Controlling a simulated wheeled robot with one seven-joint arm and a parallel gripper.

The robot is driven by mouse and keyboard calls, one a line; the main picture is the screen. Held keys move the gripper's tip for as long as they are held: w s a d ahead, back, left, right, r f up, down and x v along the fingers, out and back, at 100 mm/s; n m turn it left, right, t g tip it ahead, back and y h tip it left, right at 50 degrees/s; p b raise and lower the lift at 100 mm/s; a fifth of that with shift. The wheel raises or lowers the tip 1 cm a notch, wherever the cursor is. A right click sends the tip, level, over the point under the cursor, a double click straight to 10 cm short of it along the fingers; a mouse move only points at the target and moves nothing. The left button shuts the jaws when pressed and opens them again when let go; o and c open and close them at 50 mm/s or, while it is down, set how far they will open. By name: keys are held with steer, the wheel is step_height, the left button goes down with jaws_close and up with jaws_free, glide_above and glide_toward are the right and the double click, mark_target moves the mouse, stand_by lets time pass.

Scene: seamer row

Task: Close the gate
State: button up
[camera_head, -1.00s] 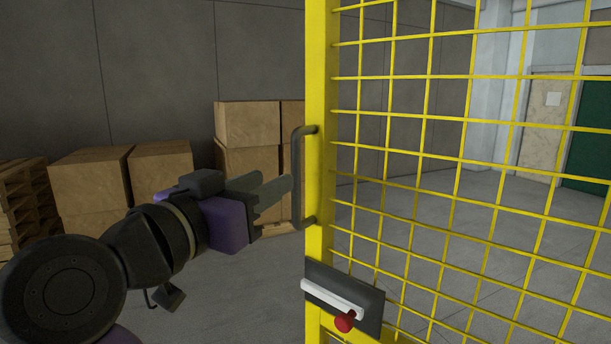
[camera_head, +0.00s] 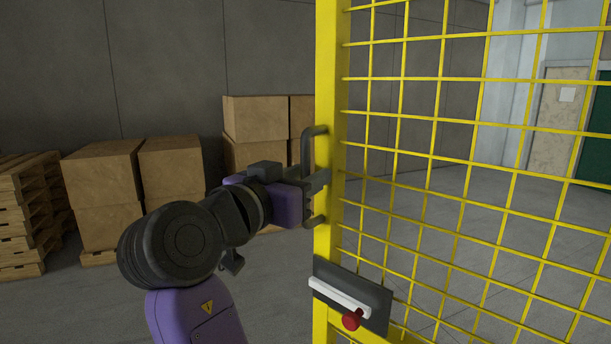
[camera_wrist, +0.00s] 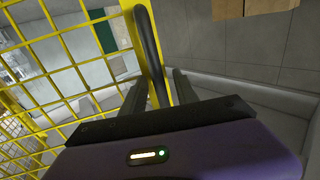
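The yellow mesh gate (camera_head: 330,90) stands on the right in the head view, its edge post upright. A dark D-shaped handle (camera_head: 307,148) is fixed to the post. Below it is a dark latch plate (camera_head: 378,302) with a pale bar and a red knob (camera_head: 351,321). My gripper (camera_head: 318,181) is at the middle of the handle. In the wrist view, the handle (camera_wrist: 149,45) runs between the two spread fingers of my gripper (camera_wrist: 159,88), with a gap visible beside it. The fingers partly hide the handle's lower middle in the head view.
Cardboard boxes (camera_head: 104,173) on pallets stand along the grey wall at the back left, with stacked wooden pallets (camera_head: 28,215) beside them. Grey floor is clear behind the mesh. A green door (camera_head: 597,130) is at the far right.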

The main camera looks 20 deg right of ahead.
jaws_close()
stand_by(1.3)
